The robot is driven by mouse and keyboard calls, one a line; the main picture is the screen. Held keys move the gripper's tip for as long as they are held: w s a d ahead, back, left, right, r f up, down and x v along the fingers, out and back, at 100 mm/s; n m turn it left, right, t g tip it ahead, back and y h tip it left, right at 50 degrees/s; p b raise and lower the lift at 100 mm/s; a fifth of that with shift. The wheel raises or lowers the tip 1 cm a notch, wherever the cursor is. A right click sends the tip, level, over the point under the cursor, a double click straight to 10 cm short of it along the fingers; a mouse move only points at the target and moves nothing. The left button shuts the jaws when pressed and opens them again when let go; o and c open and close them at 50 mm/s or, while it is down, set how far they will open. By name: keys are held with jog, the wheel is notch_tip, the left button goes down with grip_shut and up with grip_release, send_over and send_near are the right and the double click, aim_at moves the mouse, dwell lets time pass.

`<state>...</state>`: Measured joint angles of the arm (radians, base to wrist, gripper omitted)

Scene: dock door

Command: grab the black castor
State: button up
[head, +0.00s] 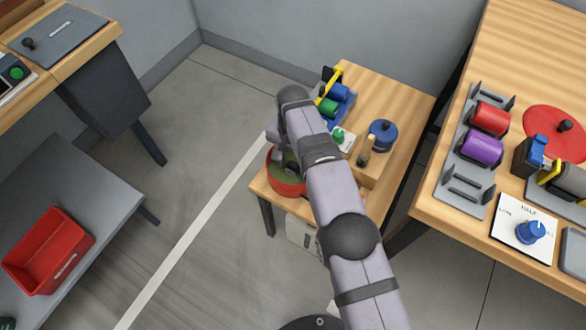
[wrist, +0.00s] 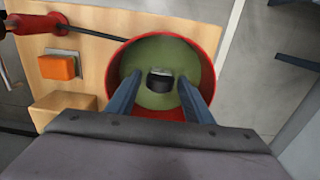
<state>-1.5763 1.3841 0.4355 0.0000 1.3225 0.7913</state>
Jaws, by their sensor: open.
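The black castor (wrist: 160,85), a small dark piece with a pale grey part, lies on the green inside of a red bowl (wrist: 116,64) in the wrist view. My gripper (wrist: 159,79) is open, its two blue-grey fingers reaching into the bowl on either side of the castor. I see no contact between fingers and castor. In the head view the red bowl (head: 284,186) stands at the near left corner of the small wooden table, under my wrist.
The small wooden table (head: 399,96) also holds a blue round lidded thing (head: 383,134) and a wooden block (head: 365,166). An orange button (wrist: 60,66) and a red-handled tool (wrist: 36,23) show beside the bowl. A red bin (head: 47,250) stands on the grey bench at left.

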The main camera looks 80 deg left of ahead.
jog(key=shift+f, duration=0.1)
grip_shut()
dwell(0.3)
jog(key=shift+r, duration=0.85)
notch_tip(320, 180, up, 9)
jog(key=p, duration=0.3)
notch_tip(320, 180, up, 17)
jog(key=p, duration=1.7)
send_over(293, 163)
jog(key=shift+r, duration=0.2)
